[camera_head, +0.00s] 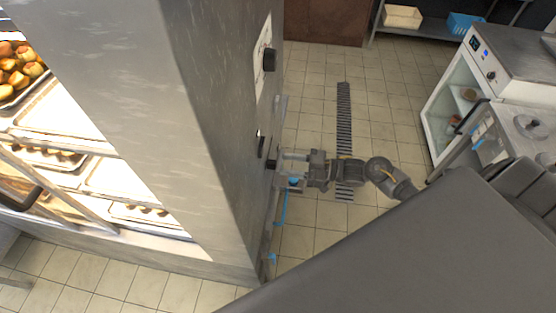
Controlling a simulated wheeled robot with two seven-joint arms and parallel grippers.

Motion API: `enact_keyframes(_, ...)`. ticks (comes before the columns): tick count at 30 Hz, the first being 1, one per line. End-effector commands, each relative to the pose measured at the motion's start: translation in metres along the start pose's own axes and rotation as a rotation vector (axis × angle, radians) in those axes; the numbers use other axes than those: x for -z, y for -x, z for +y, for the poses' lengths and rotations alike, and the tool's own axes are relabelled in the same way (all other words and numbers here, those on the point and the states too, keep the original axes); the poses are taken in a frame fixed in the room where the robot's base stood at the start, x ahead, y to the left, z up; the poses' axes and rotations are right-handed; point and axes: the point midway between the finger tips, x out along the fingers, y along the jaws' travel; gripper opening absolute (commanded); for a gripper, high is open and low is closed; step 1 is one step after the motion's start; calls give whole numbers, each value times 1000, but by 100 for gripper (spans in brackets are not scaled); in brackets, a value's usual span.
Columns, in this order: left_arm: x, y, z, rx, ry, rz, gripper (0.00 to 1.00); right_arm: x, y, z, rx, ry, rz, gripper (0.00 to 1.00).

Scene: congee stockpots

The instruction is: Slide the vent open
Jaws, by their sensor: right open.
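The steel cabinet's narrow control face shows at a steep angle, with a small black knob (271,164) low on it that may be the vent's slider. A dark slot-like mark (260,141) sits just above that knob. My right gripper (284,161) reaches in from the right, open, with its fingertips close to the knob. I cannot tell whether the fingers touch it or lie around it. How far the vent is open cannot be made out. My left gripper is not in view.
The tall steel cabinet (220,90) carries a black dial (268,60) higher up. Lit trays of baked goods (20,72) show at left. A floor drain (344,110) crosses the tiles. A white glass-fronted unit (455,100) stands at right. Open floor lies between.

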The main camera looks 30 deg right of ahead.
Motion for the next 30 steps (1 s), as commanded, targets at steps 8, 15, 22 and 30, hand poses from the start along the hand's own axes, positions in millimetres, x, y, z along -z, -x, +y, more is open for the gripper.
enact_keyframes(8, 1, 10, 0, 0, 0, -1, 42, 1, -33, 0, 0, 0, -1, 42)
enact_keyframes(15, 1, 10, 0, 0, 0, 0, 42, 0, -38, 0, 0, 1, -1, 42)
enact_keyframes(22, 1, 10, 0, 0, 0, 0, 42, 0, -38, 0, 0, 1, -1, 27)
enact_keyframes(30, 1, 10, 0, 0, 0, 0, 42, 0, -37, 0, 0, 1, -1, 0)
